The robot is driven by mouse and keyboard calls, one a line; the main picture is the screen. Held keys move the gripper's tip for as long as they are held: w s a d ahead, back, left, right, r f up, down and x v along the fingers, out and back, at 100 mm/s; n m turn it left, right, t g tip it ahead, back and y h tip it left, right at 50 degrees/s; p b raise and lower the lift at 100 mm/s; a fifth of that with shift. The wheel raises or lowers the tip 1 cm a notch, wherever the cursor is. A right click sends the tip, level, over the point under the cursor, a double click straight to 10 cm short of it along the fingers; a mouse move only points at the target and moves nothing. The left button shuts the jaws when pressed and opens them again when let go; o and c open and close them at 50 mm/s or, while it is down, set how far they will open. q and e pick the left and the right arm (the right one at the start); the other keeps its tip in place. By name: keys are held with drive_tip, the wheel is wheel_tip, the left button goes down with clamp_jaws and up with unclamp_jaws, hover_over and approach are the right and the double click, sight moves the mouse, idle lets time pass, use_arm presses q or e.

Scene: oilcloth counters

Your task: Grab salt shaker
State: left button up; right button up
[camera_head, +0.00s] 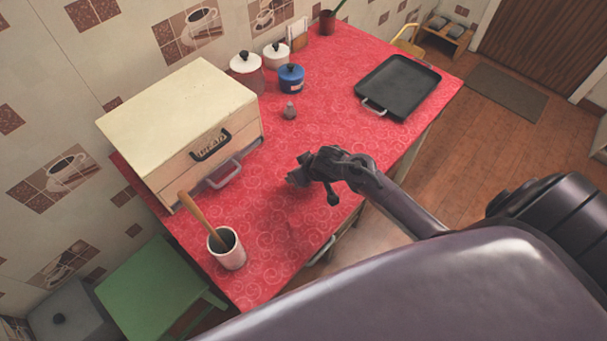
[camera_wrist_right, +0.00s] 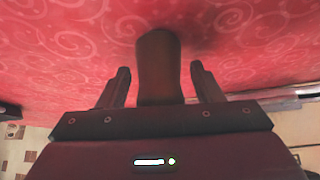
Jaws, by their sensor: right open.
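A small grey-brown shaker (camera_head: 289,111) stands on the red cloth near the lidded pots in the head view. My right gripper (camera_head: 318,180) is over the cloth, in front of that shaker and apart from it. In the right wrist view my right gripper (camera_wrist_right: 162,88) is open, with a dark brown, rounded object (camera_wrist_right: 158,60) between its fingers. Gaps show on both sides of the object. I cannot tell whether it is the salt shaker; the gripper largely hides that spot in the head view. My left gripper is not in view.
A cream bread box (camera_head: 180,115) stands at the left of the red counter (camera_head: 290,235). A cup with a wooden utensil (camera_head: 228,252) stands at the near edge.

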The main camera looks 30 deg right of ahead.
drive_tip(key=c, duration=0.9)
drive_tip(key=shift+c, duration=0.8)
drive_tip(key=shift+r, duration=0.15)
